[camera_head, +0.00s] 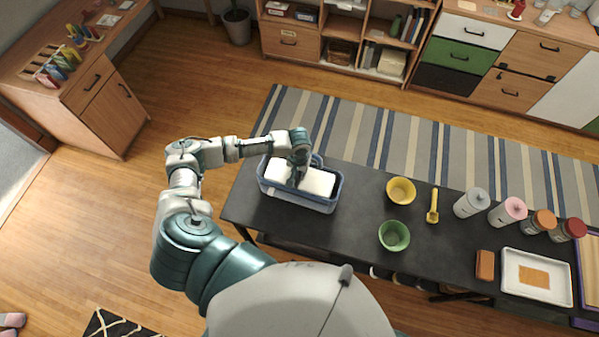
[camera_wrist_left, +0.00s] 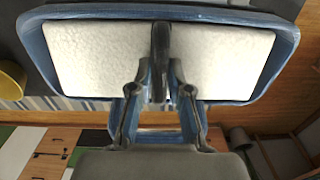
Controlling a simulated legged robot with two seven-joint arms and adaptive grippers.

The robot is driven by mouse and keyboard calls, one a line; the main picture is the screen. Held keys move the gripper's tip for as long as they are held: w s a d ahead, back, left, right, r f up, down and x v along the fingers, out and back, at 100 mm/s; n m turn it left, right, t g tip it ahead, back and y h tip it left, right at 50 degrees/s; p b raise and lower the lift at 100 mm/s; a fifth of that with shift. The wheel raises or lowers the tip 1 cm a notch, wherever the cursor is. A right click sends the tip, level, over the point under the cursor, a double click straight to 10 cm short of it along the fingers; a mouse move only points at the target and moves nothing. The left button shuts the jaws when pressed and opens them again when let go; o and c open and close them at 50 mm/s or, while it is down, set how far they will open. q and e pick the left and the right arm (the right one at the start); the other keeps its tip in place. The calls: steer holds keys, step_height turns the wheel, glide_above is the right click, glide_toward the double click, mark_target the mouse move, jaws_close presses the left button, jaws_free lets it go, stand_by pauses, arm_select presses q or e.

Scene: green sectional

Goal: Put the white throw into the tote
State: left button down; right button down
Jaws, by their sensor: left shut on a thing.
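The white throw (camera_head: 317,182) is a thick pale block with a dark band across its middle. It lies within the rim of the blue tote (camera_head: 327,207) on the dark table. In the left wrist view, the throw (camera_wrist_left: 90,60) shows on both sides of the band, framed by the tote's blue rim (camera_wrist_left: 285,50). My left gripper (camera_head: 297,180) is above the throw's middle, pointing down. In the left wrist view, its fingers (camera_wrist_left: 163,92) are shut at the dark band. Whether the throw touches the tote's floor is hidden. My right gripper is not in view.
On the dark table (camera_head: 350,228) stand a yellow bowl (camera_head: 400,190), a green bowl (camera_head: 394,235), a yellow scoop (camera_head: 433,206), several canisters and a white tray (camera_head: 537,293). The striped rug (camera_head: 400,140) and shelves lie beyond.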

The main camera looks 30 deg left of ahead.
arm_select(q)
steer(key=c, duration=1)
jaws_free()
steer(key=shift+a, duration=0.15)
steer(key=shift+r, duration=0.15)
step_height(320, 180, up, 12)
steer(key=shift+f, duration=0.25)
